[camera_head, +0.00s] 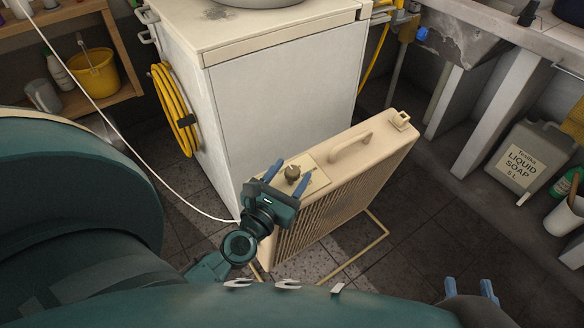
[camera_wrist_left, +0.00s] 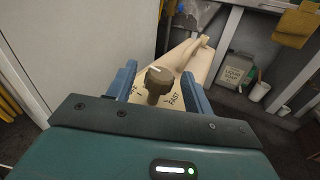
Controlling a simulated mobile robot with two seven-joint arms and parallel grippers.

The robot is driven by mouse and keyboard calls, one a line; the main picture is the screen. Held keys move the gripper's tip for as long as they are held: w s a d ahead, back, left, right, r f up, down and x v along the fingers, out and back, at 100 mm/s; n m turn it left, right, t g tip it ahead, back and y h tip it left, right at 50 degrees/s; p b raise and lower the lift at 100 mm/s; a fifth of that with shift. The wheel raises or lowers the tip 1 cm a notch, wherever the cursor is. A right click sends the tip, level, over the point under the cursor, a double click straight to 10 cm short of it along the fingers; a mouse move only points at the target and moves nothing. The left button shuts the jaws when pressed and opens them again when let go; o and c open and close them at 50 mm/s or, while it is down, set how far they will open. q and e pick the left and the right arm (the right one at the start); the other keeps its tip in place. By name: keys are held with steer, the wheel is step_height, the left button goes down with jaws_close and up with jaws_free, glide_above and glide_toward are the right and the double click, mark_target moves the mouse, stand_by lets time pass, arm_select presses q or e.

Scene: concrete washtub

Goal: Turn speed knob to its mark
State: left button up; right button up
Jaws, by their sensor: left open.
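The speed knob (camera_head: 291,173) is a brown knob on the light panel on top of the beige fan heater (camera_head: 350,165). In the left wrist view the knob (camera_wrist_left: 158,84) shows a pale pointer line on its top. Printed marks lie around it, with "FAST" (camera_wrist_left: 173,99) readable to its right. My left gripper (camera_head: 287,174) is open, with its blue fingers on either side of the knob; gaps show between them and the knob. My right gripper (camera_head: 470,288) shows two blue fingertips apart at the lower right edge, far from the heater.
A white washing machine or cabinet (camera_head: 280,110) stands close behind the heater. A yellow hose coil (camera_head: 175,110) hangs on its side. A white cord crosses the floor to the heater. A soap jug (camera_head: 520,155) stands at the right. Tiled floor is open right of the heater.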

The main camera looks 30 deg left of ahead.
arm_select(q)
steer(key=shift+w, duration=0.65)
steer(key=c, duration=0.9)
steer(key=shift+c, duration=0.3)
